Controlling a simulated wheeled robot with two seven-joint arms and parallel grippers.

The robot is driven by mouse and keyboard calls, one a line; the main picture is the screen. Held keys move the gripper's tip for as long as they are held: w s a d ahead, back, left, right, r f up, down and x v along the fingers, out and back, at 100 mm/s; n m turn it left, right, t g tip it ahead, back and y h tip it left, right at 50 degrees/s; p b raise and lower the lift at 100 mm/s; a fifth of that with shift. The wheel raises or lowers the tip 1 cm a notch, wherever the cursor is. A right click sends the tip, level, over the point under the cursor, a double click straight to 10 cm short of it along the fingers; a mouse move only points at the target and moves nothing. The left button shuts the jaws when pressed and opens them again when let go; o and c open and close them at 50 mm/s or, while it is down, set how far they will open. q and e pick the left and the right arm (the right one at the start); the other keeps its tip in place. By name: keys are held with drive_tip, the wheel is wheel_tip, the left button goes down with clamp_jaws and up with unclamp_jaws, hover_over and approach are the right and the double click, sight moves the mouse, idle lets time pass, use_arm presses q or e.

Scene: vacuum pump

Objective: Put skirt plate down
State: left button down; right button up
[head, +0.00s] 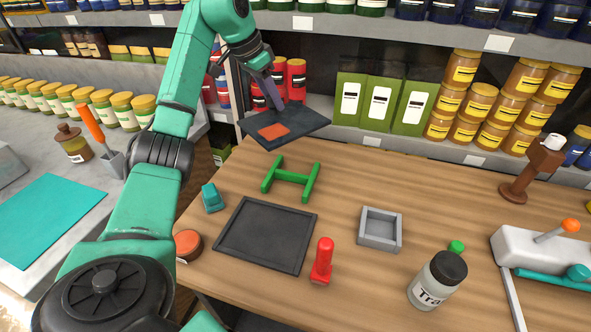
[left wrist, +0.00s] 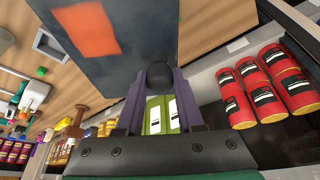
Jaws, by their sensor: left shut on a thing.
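The skirt plate appears to be the dark flat plate (head: 305,121) with an orange patch, held in the air above the back left of the wooden table. My right gripper is not in view.
A black tray (head: 231,236), teal block (head: 211,198), red-handled tool (head: 323,262), grey square box (head: 364,238) and labelled bottle (head: 437,281) are on the table (head: 440,195). Shelves with red cans (head: 296,80) and green boxes (head: 381,102) stand close behind the plate. The table's back middle is clear.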

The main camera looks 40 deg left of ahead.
use_arm(q)
drive_tip(key=shift+w+d+r+n, duration=0.1)
drive_tip(key=shift+w+r+n, duration=0.25)
drive_tip(key=shift+r, duration=0.2)
drive_tip(key=shift+w+d+r+n, duration=0.1)
drive_tip(key=shift+w+r+n, duration=0.1)
drive_tip(key=shift+r+n, duration=0.25)
drive_tip(key=shift+w+d+r+n+y, duration=0.1)
drive_tip(key=shift+w+r+n+y, duration=0.1)
drive_tip(key=shift+r+n+y, duration=0.15)
drive_tip(key=f, duration=0.7)
drive_tip(key=shift+s+a+b, duration=0.1)
drive_tip(key=shift+a+b, duration=0.1)
drive_tip(key=shift+b, duration=0.15)
drive_tip(key=p, duration=0.1)
hover_over(292, 177)
drive_tip(key=a, duration=0.5)
drive_tip(key=f, duration=0.8)
drive_tip(key=w+f, duration=0.1)
drive_tip(key=f, duration=0.3)
drive_tip(key=shift+f, duration=0.35)
drive_tip(key=shift+a+f, duration=0.1)
drive_tip(key=shift+f, duration=0.1)
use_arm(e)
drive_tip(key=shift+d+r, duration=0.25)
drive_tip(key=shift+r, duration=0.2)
use_arm(q)
drive_tip(key=shift+f, duration=0.1)
